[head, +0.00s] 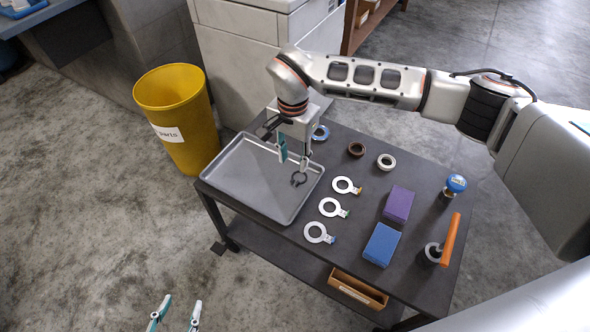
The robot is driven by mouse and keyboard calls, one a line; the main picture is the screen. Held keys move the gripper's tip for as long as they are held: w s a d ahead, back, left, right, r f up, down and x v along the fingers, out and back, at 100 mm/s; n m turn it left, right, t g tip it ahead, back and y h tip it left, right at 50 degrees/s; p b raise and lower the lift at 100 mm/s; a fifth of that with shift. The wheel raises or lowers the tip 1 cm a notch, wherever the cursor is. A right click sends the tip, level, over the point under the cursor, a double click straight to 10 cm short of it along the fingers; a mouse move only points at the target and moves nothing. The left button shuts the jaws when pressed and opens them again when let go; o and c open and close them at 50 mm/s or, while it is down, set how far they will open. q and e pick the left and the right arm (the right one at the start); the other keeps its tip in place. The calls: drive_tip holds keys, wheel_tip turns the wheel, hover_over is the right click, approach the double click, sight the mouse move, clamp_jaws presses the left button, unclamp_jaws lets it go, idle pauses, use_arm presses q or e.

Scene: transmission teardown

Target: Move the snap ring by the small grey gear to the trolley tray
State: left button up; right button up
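A small dark snap ring (299,179) shows over the right part of the grey trolley tray (236,188). It appears to lie on the tray floor. My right gripper (294,162) is above the tray with its two teal-and-grey fingers apart, just above and beside the ring. No part is seen between the fingers. My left gripper (177,316) is at the bottom edge of the view, fingers apart and empty, over the floor. I cannot make out a small grey gear.
A yellow bin (180,115) stands left.

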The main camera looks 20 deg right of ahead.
use_arm(q)
drive_tip(key=shift+s+a+f, duration=0.1)
drive_tip(key=shift+s+f, duration=0.2)
drive_tip(key=shift+s, duration=0.05)
use_arm(e)
wheel_tip(320, 180, up, 2)
drive_tip(key=shift+r, duration=0.25)
use_arm(q)
drive_tip(key=shift+w+r, duration=0.1)
drive_tip(key=shift+w, duration=0.05)
